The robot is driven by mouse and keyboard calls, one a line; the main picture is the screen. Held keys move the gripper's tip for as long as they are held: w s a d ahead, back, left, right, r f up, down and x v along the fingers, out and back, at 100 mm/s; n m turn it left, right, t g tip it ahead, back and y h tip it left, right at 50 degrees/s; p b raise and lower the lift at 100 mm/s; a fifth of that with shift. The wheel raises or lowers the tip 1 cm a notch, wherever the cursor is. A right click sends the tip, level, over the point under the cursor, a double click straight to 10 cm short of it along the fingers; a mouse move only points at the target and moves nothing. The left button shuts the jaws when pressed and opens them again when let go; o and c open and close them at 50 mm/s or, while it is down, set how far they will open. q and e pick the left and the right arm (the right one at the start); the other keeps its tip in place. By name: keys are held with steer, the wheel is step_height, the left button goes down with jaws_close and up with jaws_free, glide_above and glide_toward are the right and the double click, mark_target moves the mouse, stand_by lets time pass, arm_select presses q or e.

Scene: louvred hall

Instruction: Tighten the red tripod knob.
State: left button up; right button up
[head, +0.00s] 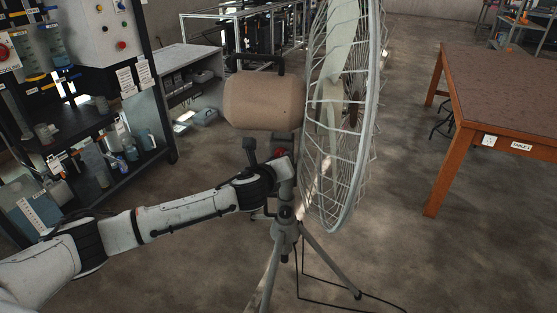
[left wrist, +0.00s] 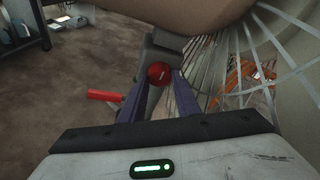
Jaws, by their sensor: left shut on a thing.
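The red tripod knob (left wrist: 158,73) shows in the left wrist view as a round red ball between the tips of my two dark fingers. My left gripper (left wrist: 160,85) is shut on it. In the head view my left arm reaches in from the left, and the gripper (head: 279,166) is at the stand just under the fan's tan motor housing (head: 264,100). A bit of red (head: 279,152) shows there, mostly hidden. The tripod (head: 284,232) stands upright on splayed legs. My right gripper is not in view.
The fan's wire cage (head: 345,120) rises close to the right of my gripper. A red-gripped handle (left wrist: 105,96) sticks out left of the knob. A dark cable (head: 335,303) lies on the floor. A shelf unit stands at left, an orange-brown table (head: 505,90) at right.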

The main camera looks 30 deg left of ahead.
arm_select(q)
steer(key=o, duration=1)
steer(key=shift+o, duration=0.2)
steer(key=shift+s, duration=0.1)
steer(key=v, duration=1)
steer(key=shift+s, duration=0.1)
